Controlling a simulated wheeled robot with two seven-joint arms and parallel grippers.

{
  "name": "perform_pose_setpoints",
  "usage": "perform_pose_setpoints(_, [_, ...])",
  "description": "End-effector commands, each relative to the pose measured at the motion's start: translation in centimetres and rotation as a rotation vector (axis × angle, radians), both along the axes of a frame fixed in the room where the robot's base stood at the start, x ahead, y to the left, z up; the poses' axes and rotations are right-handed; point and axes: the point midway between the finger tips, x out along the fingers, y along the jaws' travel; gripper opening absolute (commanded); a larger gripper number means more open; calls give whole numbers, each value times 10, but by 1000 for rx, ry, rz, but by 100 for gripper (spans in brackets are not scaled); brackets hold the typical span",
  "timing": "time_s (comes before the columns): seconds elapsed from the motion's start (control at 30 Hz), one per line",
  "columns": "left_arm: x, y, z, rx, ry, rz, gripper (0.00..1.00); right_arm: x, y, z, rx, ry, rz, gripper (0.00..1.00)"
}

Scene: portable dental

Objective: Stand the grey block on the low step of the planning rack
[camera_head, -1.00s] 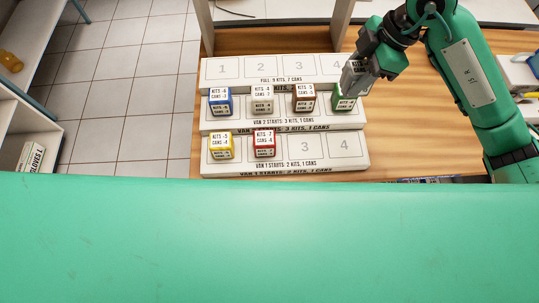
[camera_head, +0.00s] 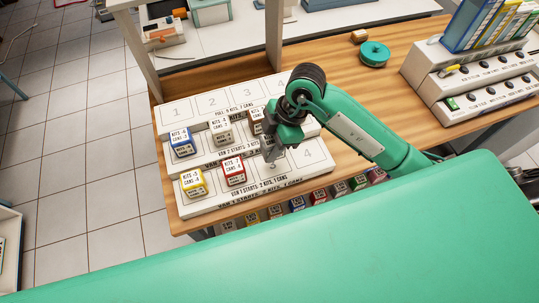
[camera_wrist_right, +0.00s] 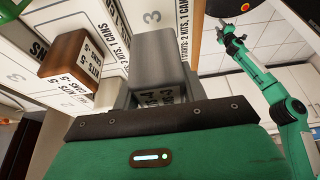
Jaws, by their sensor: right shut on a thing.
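My right gripper (camera_head: 270,150) is shut on the grey block (camera_wrist_right: 160,50), which has a label on its lower end in the right wrist view. In the head view the gripper is over slot 3 of the low step of the planning rack (camera_head: 308,156), and the block is hard to tell from the grey fingers. Whether the block touches the step cannot be told. A yellow block (camera_head: 193,182) and a red block (camera_head: 233,172) stand in low-step slots 1 and 2. A green arm with a small gripper (camera_wrist_right: 232,36), likely my left, shows in the wrist view.
The middle step holds a blue block (camera_head: 182,142), a beige block (camera_head: 221,131) and a brown block (camera_head: 256,121); the brown one (camera_wrist_right: 68,62) is close in the wrist view. Slot 4 of the low step is bare. The top step is clear where visible.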

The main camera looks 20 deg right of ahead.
Motion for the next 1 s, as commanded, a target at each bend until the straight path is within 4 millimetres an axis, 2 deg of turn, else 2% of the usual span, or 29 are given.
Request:
perform_pose_setpoints(0.1, [-5,5,2,6,7,-2,36,0,0,-17,-1,1,-1,19])
perform_pose_setpoints(0.33, [-6,6,3,7,8,-1,36,0,0,-34,-1,1,-1,19])
perform_pose_setpoints(0.53, [-4,6,6,7,6,-1,36,0,0,-63,0,1,-1,19])
perform_pose_setpoints(0.93, [-2,5,5,6,4,-1,36,0,0,-70,0,-1,1,19])
perform_pose_setpoints(0.97, [-2,5,5,6,4,-1,36,0,0,-69,0,-1,1,49])
perform_pose_setpoints(1.0, [-2,5,5,6,4,-1,36,0,0,-69,0,-1,1,57])
